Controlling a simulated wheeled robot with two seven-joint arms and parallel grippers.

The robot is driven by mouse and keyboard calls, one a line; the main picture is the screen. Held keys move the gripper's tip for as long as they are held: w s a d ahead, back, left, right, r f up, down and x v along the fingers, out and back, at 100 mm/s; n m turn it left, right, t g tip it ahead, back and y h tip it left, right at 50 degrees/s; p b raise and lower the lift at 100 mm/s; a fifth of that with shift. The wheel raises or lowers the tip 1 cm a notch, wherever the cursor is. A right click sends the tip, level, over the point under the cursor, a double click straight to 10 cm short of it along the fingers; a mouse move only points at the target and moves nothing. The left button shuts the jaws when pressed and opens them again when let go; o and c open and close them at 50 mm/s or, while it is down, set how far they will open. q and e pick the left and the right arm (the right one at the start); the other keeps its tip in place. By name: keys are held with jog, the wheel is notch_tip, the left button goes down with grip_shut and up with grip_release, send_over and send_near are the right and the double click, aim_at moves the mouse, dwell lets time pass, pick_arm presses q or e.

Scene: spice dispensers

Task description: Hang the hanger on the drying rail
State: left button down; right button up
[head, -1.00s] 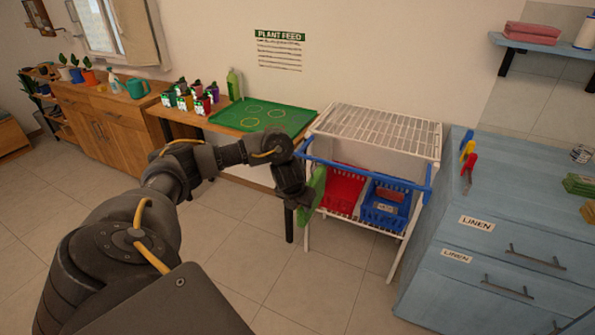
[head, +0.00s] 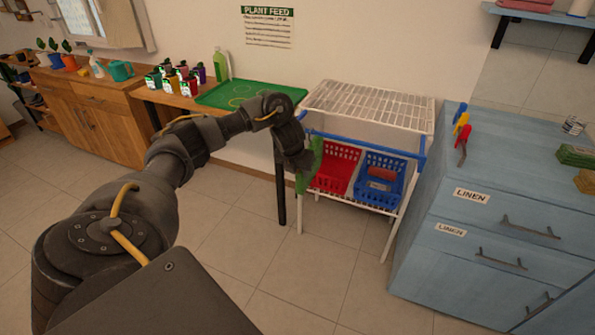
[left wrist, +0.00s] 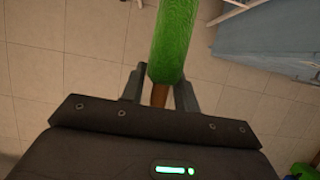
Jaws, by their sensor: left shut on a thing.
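My left gripper (head: 299,160) is at the front left corner of the white rack, shut on the hanger. The hanger carries a green cloth (head: 312,166), seen nearly edge-on in the head view. In the left wrist view, a short brown part of the hanger (left wrist: 160,95) shows between the fingers, with the green cloth (left wrist: 171,42) beyond it. The blue drying rail (head: 370,146) runs across the rack's upper front. The hanger is beside the rail's left end; whether they touch I cannot tell. My right gripper is not in view.
The white rack (head: 368,103) holds a red basket (head: 335,167) and a blue basket (head: 380,180) below the rail. A blue dresser (head: 470,235) stands close on the right. A table with a green tray (head: 250,94) is at the left. The floor in front is clear.

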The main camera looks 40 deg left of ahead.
pick_arm(q)
jog(key=shift+b+x, duration=0.75)
jog(key=shift+x, duration=0.4)
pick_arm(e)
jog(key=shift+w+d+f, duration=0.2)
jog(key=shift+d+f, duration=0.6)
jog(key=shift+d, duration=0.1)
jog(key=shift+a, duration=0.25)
